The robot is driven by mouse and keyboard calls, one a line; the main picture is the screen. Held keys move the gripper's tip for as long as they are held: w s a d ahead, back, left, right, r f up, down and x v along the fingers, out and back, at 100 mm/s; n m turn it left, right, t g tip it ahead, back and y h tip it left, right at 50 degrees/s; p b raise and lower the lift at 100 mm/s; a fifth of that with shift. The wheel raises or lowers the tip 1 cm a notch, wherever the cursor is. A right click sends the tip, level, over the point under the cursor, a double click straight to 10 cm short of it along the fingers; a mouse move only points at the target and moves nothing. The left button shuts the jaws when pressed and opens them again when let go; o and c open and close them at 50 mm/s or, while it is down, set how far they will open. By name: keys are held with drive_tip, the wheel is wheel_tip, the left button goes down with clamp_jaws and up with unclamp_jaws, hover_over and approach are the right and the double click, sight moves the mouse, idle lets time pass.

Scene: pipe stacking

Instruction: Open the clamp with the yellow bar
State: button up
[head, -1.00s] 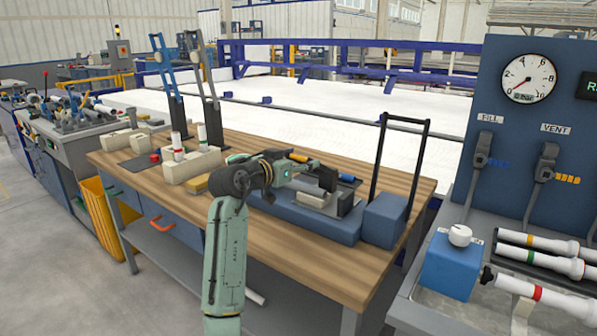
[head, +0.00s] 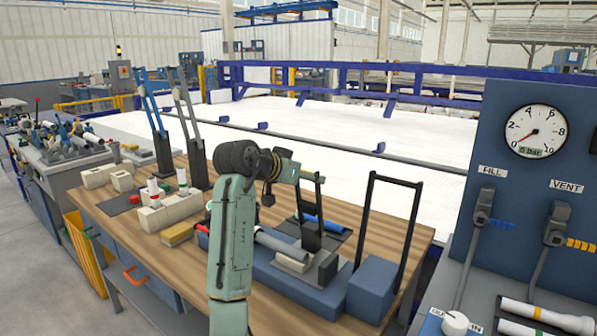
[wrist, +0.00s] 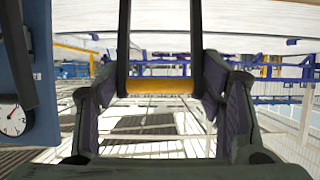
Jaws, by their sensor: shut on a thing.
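My gripper (wrist: 160,95) has its fingers on either side of the yellow bar (wrist: 158,86) in the wrist view, shut on it. The bar spans two black uprights of the clamp lever. In the head view my gripper (head: 312,178) is at the top of this black lever (head: 310,225), which stands roughly upright. The bar's yellow is hard to make out there. The clamp's grey block (head: 293,262) sits on a long blue base (head: 290,287). A grey pipe (head: 278,246) lies at the clamp, partly hidden by my arm.
A taller black frame (head: 412,235) stands to the right by a blue block (head: 372,290). Two levers (head: 152,115) rise at the back left. Cream blocks with short pipes (head: 155,212) are on the wooden table (head: 130,220). A gauge panel (head: 525,200) is far right.

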drive_tip(key=shift+w+d+r, duration=0.2)
drive_tip(key=shift+w+r, duration=0.05)
drive_tip(key=shift+r, duration=0.25)
drive_tip(key=shift+w+d+g, duration=0.1)
drive_tip(key=shift+g, duration=0.2)
drive_tip(key=shift+d+f, duration=0.1)
drive_tip(key=o, duration=1.3)
drive_tip(key=shift+o, duration=1.1)
drive_tip(key=shift+w+d+f, duration=0.1)
drive_tip(key=shift+d+f, duration=0.05)
drive_tip(key=shift+f, duration=0.05)
drive_tip(key=shift+a, duration=0.25)
drive_tip(key=v, duration=1.2)
drive_tip(key=shift+d, duration=0.3)
